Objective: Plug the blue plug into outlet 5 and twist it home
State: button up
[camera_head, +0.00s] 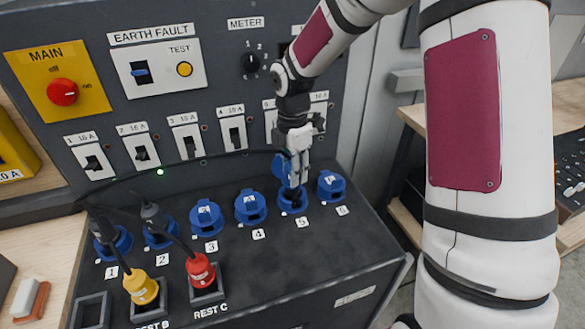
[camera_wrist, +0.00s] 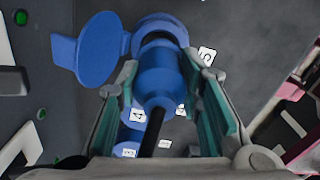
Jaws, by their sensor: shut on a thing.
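The blue plug (camera_wrist: 160,80) sits between my finger pads, its black cord (camera_wrist: 153,130) trailing back toward my wrist. Its front end meets the ring of outlet 5 (camera_wrist: 178,27); how deep it sits and whether it is twisted, I cannot tell. The outlet's blue lid (camera_wrist: 98,48) is swung open. The label 5 (camera_wrist: 207,55) is beside it. In the head view, my gripper (camera_head: 294,182) points down over outlet 5 (camera_head: 293,207), shut on the plug, which the fingers mostly hide.
Outlets 3 (camera_head: 207,218), 4 (camera_head: 250,207) and 6 (camera_head: 331,187) are lidded, close on both sides. Outlets 1 and 2 hold dark plugs (camera_head: 152,213). A yellow plug (camera_head: 140,287) and a red plug (camera_head: 200,270) stand in front rests. The switch panel (camera_head: 215,100) rises behind.

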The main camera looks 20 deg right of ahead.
jog(key=shift+f+b, duration=0.45)
jog(key=shift+f, duration=1.25)
dwell(0.8)
jog(key=shift+m, duration=1.5)
jog(key=shift+m, duration=1.4)
grip_shut()
jog(key=shift+a, duration=0.1)
jog(key=shift+m, duration=1.4)
